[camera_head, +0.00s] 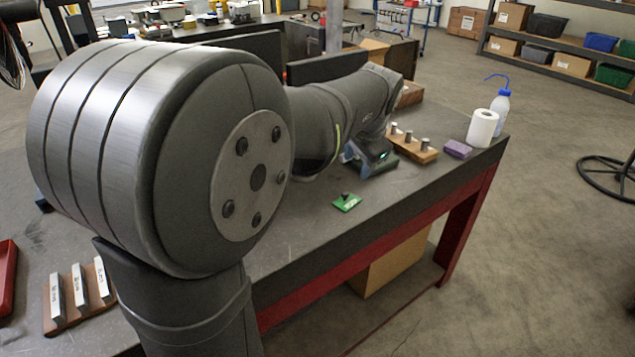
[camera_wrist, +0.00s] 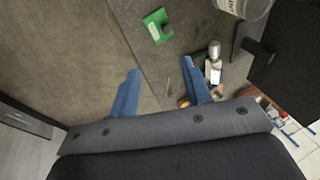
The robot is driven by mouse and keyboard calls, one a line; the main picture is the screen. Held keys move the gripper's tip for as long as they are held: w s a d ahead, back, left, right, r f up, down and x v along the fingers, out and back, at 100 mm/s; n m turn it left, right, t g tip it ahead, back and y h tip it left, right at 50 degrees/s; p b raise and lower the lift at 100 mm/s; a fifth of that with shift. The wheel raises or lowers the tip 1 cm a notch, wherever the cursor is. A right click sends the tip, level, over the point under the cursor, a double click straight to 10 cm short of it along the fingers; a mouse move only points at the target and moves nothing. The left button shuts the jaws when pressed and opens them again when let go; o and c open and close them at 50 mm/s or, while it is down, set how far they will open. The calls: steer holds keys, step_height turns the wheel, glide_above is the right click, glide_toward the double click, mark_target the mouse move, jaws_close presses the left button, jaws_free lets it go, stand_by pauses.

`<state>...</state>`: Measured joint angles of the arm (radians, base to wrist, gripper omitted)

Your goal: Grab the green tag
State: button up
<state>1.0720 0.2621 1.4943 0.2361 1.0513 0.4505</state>
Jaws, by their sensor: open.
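The green tag (camera_head: 347,203) lies flat on the dark grey bench near its front edge. A small dark knob stands up from it, and pale lettering shows on its face. In the wrist view the tag (camera_wrist: 157,25) is near the top, beyond my fingertips and apart from them. My gripper (camera_wrist: 160,69) has its two blue fingers spread with nothing between them. In the head view my gripper (camera_head: 370,160) is over the bench, beyond and to the right of the tag, partly hidden by my own arm.
A wooden block with metal pegs (camera_head: 415,148) stands right of my gripper. A purple block (camera_head: 458,149), a white roll (camera_head: 482,128) and a bottle (camera_head: 501,115) are farther right. A wooden board with metal bars (camera_head: 78,298) lies at left. The bench around the tag is clear.

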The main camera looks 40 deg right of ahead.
steer(key=n+h, duration=0.1)
steer(key=n, duration=0.8)
glide_above(345, 193)
steer(key=s+a, duration=0.2)
steer(key=a, duration=0.1)
steer(key=shift+g, duration=0.4)
step_height(345, 193, down, 10)
steer(key=shift+w+d+f, duration=0.15)
steer(key=shift+f, duration=0.1)
steer(key=shift+d+x, duration=0.25)
steer(key=shift+x, duration=1.1)
steer(key=shift+d+x, duration=0.25)
steer(key=shift+x, duration=1.05)
steer(key=shift+r, duration=0.15)
jaws_close()
